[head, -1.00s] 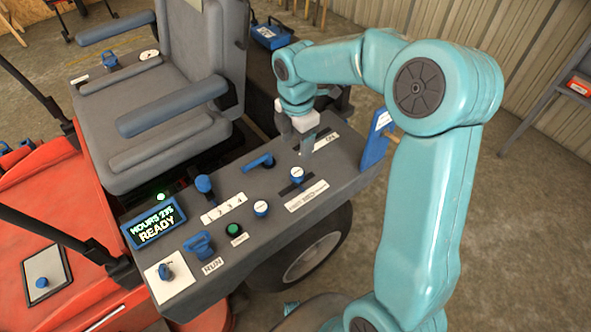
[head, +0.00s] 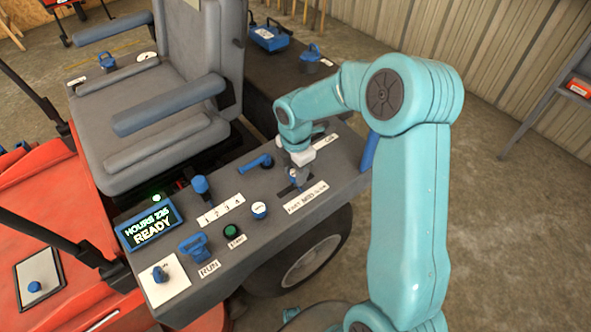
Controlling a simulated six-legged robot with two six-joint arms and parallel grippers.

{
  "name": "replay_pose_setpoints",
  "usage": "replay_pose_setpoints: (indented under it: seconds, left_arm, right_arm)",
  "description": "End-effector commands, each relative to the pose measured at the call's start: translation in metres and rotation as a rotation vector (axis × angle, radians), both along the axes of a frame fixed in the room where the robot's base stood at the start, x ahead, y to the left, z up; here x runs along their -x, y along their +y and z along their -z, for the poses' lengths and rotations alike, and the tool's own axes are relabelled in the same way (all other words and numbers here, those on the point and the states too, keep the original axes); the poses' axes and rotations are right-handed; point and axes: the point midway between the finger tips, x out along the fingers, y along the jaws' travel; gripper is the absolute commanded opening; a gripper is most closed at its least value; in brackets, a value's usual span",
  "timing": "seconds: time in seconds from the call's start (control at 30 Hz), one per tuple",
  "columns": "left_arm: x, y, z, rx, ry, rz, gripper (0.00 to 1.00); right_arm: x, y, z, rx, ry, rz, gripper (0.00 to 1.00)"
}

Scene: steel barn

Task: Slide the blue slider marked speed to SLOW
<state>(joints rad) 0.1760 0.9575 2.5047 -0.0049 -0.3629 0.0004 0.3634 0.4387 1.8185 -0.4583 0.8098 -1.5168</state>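The speed slider's dark slot (head: 287,193) lies on the grey console, beside a white label (head: 306,197) whose small words look like FAST, MED and SLOW. My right gripper (head: 297,181) points down right at the slider, its fingertips at the slider's blue knob. The knob is mostly hidden behind the fingers. I cannot tell whether the fingers are closed on it or only around it. My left gripper is out of view.
Close by on the grey console (head: 262,228) are a blue lever (head: 257,163), a white-topped knob (head: 259,210), a green button (head: 231,231) and a blue-handled lever (head: 200,188). The display (head: 151,225) reads READY. A seat (head: 150,90) stands behind.

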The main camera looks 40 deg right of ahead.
Motion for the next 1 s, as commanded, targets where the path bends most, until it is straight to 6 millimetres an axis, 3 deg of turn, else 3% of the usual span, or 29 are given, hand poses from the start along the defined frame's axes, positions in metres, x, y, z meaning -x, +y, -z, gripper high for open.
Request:
replay_pose_setpoints:
  seconds: [0.03,0.1,0.27,0.53,0.83,0.87,0.9,0.93,1.0]
  left_arm:
    - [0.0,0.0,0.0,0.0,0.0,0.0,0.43]
    - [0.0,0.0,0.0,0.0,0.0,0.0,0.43]
    - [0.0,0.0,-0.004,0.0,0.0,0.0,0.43]
    - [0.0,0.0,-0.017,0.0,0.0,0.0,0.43]
    - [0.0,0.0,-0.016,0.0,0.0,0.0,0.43]
    - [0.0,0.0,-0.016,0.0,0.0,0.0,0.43]
    - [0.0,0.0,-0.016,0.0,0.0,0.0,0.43]
    - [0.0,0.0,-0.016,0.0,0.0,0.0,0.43]
    - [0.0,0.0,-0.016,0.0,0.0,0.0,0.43]
  right_arm:
    - [0.0,0.0,0.0,0.0,0.0,0.0,0.23]
    - [0.0,0.0,0.0,0.0,0.0,0.0,0.0]
    - [0.001,-0.006,-0.002,0.0,0.001,0.003,0.0]
    - [0.005,-0.047,-0.002,0.0,0.001,0.003,0.0]
    - [0.006,-0.051,-0.001,0.004,-0.002,0.001,0.0]
    - [0.006,-0.051,-0.001,0.005,-0.001,0.001,0.42]
    - [0.005,-0.052,-0.002,0.005,-0.002,0.001,0.55]
    - [0.005,-0.051,-0.001,0.005,-0.002,0.001,0.65]
    - [0.005,-0.051,-0.001,0.004,-0.002,0.001,0.65]
